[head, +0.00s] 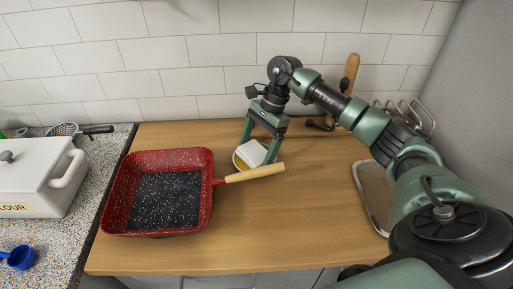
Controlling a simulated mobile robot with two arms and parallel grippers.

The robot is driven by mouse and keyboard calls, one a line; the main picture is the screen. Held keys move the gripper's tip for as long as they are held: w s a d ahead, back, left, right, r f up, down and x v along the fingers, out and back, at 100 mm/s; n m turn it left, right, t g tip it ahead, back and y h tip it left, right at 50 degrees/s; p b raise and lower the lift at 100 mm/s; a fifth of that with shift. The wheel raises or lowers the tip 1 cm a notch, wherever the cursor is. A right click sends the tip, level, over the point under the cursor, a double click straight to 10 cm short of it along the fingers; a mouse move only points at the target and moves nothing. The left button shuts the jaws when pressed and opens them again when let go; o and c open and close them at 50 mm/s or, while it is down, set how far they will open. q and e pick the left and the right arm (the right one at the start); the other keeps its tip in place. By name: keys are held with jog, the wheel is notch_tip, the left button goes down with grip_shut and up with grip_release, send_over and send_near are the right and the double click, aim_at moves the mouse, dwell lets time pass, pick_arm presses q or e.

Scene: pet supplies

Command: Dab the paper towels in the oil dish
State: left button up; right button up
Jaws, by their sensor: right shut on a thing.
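The oil dish (236,160) is a small round dish with a pale rim and yellowish oil showing. It stands on the wooden counter behind the red pan's handle. A folded white paper towel (252,153) is at the dish, tilted, with its lower part over the oil. Whether it touches the oil I cannot tell. My right gripper (257,149) points down over the dish and is shut on the paper towel, with one finger on each side. The fingers hide part of the dish. My left gripper is out of view.
A red square pan (164,192) stands left of the dish, its wooden handle (256,173) passing just in front. A white flour box (32,178) and a blue scoop (19,257) are at far left. A metal tray (371,190) lies right. The counter's front middle is clear.

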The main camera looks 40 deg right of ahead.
aim_at(256, 149)
jog(key=shift+s+f, duration=0.1)
jog(key=shift+f, duration=0.05)
jog(key=shift+r+p, duration=0.55)
jog(key=shift+r, duration=0.4)
jog(key=shift+r+p, duration=1.15)
jog(key=shift+r, duration=1.45)
